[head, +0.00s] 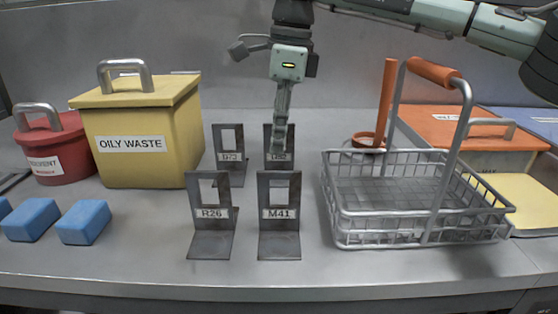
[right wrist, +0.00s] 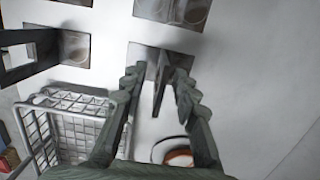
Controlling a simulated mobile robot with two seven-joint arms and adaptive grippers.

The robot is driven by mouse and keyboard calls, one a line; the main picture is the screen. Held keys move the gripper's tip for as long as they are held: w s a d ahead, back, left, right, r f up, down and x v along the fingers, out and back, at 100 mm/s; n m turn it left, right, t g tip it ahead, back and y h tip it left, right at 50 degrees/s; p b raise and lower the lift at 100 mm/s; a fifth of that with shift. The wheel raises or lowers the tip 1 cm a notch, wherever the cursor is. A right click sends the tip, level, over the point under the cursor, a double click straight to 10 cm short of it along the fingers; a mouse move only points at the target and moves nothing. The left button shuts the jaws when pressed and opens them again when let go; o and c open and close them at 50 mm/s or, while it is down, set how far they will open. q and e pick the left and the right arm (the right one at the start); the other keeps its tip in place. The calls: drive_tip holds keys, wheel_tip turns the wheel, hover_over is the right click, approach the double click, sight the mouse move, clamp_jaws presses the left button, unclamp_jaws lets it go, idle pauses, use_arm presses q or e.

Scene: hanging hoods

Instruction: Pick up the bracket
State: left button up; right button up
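Several dark grey metal L-shaped brackets stand on the bench in the head view, each with a square window and a label. The front pair reads R26 (head: 211,240) and M41 (head: 279,240). The back left one (head: 219,169) seems to read B73. My right gripper (head: 279,146) points down at the back right bracket (head: 286,165) and partly hides its label. In the right wrist view, my right gripper's (right wrist: 158,73) fingers are apart, on either side of that bracket's upright plate (right wrist: 161,78). Contact cannot be seen. My left gripper is not in view.
A wire basket (head: 415,240) with a raised handle stands right of the brackets. A yellow OILY WASTE bin (head: 140,165) and a red bin (head: 50,168) stand left. Blue blocks (head: 84,222) lie front left. An orange-topped box (head: 455,130) is back right. Bench front centre is clear.

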wheel_tip(320, 180, down, 2)
drive_tip(key=shift+a+f, duration=0.15)
clamp_jaws()
idle(0.3)
